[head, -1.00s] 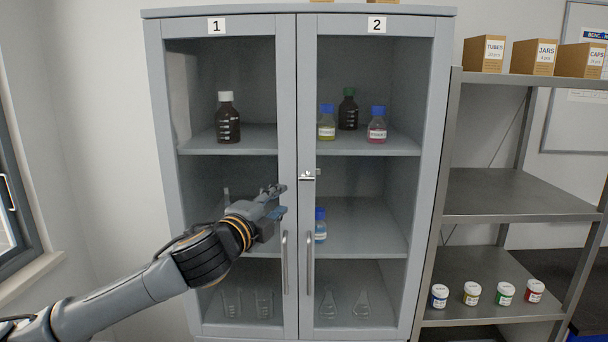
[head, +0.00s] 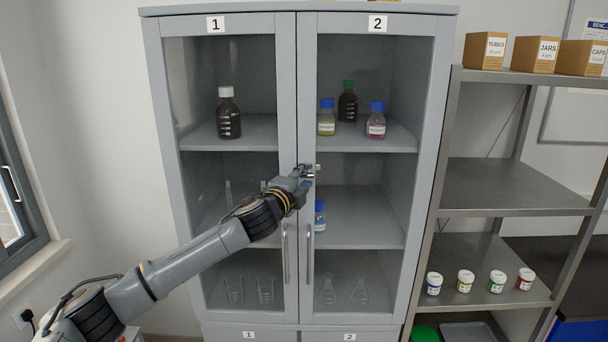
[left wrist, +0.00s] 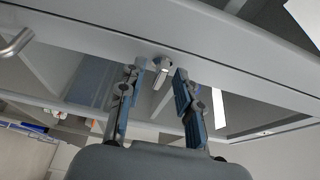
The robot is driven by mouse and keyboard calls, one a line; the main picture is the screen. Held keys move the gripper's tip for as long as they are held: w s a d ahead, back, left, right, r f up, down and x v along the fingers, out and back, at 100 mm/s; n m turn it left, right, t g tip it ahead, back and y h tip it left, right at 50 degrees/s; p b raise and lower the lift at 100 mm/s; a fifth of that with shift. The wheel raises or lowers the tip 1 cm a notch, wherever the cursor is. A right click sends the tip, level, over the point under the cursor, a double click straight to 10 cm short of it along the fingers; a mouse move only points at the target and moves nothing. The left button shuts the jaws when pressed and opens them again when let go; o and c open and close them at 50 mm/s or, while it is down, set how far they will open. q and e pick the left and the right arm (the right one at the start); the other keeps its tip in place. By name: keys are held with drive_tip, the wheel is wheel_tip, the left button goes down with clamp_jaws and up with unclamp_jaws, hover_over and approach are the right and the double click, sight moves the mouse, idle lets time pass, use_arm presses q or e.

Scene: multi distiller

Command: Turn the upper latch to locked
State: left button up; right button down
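The upper latch (head: 309,171) is a small metal piece on the seam between the two glass cabinet doors, partly covered by my gripper in the head view. In the left wrist view the latch (left wrist: 161,72) shows as a metal tab sticking out from the door frame. My left gripper (head: 303,176) is at the latch. In the left wrist view its two fingers (left wrist: 163,78) are spread, with the latch tab between their tips and gaps on both sides. My right gripper is not in view.
The cabinet doors have vertical handles (head: 284,252) and (head: 310,253) below the latch. Bottles and glassware stand behind the glass. An open metal shelf (head: 515,190) with boxes and small jars stands to the right. A window is at the far left.

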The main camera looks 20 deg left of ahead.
use_arm(q)
clamp_jaws()
idle(0.3)
